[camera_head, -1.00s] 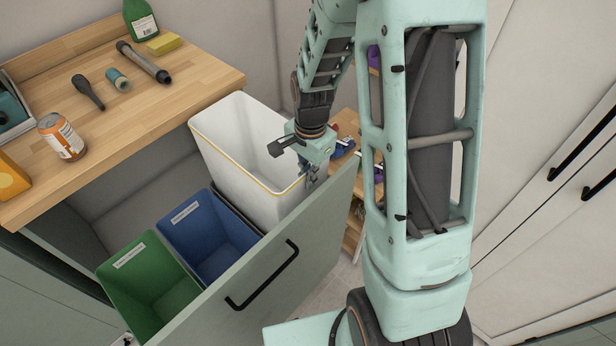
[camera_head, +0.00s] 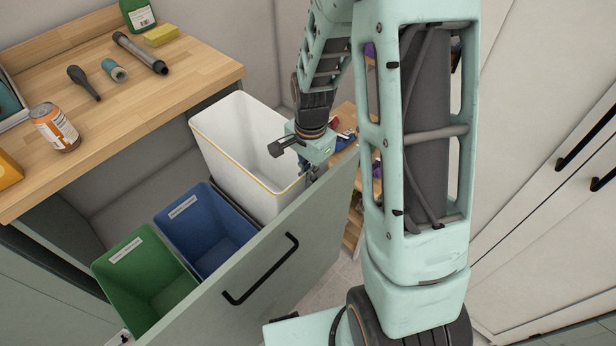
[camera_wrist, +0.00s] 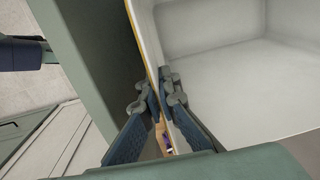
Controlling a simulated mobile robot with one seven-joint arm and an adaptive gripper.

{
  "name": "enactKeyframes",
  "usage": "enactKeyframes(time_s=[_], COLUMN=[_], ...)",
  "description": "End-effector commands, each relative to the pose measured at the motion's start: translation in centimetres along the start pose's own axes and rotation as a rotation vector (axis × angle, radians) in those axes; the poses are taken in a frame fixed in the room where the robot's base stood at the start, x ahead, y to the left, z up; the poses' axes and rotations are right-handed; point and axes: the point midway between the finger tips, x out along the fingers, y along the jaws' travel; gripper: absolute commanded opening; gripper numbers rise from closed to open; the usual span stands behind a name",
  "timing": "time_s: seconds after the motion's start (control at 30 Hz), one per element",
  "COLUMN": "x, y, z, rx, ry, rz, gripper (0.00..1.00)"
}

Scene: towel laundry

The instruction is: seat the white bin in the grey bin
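The white bin (camera_head: 237,155), a tall tub with a yellow line along its rim, stands at the back right end of the pull-out drawer, beside the blue bin. My gripper (camera_head: 308,172) is at its right-hand rim, by the drawer front. In the wrist view my gripper (camera_wrist: 166,88) has one finger on each side of the white bin's wall (camera_wrist: 225,75) and appears closed on it. A narrow dark grey edge (camera_head: 236,207) shows between the blue and white bins; it may be the grey bin, whose remainder is hidden. The white bin's base is hidden.
The blue bin (camera_head: 205,235) and green bin (camera_head: 143,280) stand in the drawer, left of the white bin. The drawer front (camera_head: 300,235) rises close to my gripper. A wooden counter (camera_head: 140,105) holds a can (camera_head: 55,127), a bottle and tools.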

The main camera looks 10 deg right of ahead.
Motion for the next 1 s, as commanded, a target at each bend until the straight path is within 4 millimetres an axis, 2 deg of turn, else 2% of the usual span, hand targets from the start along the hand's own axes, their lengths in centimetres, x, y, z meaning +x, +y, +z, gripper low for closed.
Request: enactKeyframes(time_s=[0.73, 1.0], x=[4.7, 5.1], y=[0.2, 0.2], z=[0.0, 0.0], rx=[-0.001, -0.001], ry=[0.001, 0.001], rz=[-0.001, -0.001], gripper=[0.0, 0.0])
